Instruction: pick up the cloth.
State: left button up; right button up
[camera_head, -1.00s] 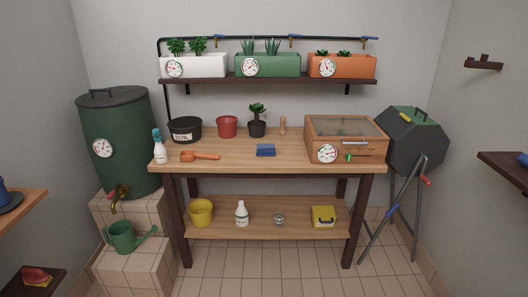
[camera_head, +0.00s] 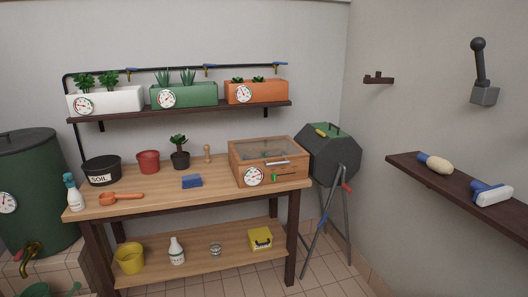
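A small blue folded piece (camera_head: 192,181), which looks like the cloth, lies flat near the front middle of the wooden workbench (camera_head: 150,205). It is too small to make out its weave. Neither of my grippers is in view. Nothing covers the blue piece.
Pots stand behind. A dark wall shelf (camera_head: 460,192) at right holds two blue-handled tools.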

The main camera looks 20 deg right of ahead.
aim_at(195, 180)
jog(key=i+l+u, duration=0.1)
jog(key=i, duration=0.4)
jog(key=i+l+u, duration=0.15)
jog(key=i, duration=0.35)
